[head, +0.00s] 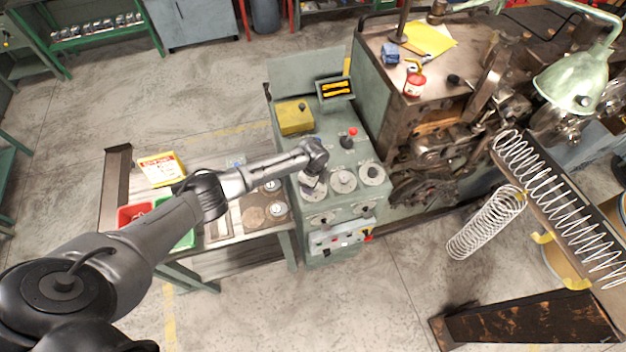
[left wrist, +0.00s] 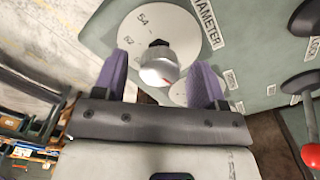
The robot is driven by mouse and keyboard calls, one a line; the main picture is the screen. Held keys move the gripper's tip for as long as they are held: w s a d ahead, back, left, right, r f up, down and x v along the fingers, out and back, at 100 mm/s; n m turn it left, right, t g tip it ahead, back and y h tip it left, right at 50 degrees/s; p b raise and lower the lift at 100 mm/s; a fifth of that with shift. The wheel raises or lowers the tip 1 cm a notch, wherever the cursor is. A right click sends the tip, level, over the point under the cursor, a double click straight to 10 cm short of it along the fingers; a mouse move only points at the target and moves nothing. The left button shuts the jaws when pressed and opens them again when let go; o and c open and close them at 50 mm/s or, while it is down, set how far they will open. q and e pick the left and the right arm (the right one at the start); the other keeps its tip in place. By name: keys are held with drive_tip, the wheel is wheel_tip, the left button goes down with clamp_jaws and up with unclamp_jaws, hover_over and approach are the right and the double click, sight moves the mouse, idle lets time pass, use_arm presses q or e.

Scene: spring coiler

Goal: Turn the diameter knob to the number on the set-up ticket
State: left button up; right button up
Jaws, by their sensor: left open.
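The diameter knob (left wrist: 158,66) is a light metal knob on a white dial plate (left wrist: 128,32), beside a label reading DIAMETER. Some numbers show on the plate, but the pointer's setting cannot be read. My left gripper (left wrist: 160,78) is open, with one purple finger on each side of the knob; contact is not clear. In the head view my left gripper (head: 311,186) is over the leftmost dial of the green console (head: 285,158) and hides most of it. A yellow-edged card with red print (head: 162,168) lies on the left bench; its text is unreadable. My right gripper is not in view.
Two more dials, a middle one (head: 344,181) and a right one (head: 372,174), sit close beside the gripper. A red-topped lever (head: 350,137) stands behind them. Red (head: 132,214) and green bins are on the bench. The spring machine (head: 440,130) stands right of the console.

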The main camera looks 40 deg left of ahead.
use_arm(q)
wheel_tip(320, 180, up, 14)
drive_tip(key=b, duration=0.1)
idle(0.5)
drive_tip(key=shift+f, duration=0.1)
idle(0.4)
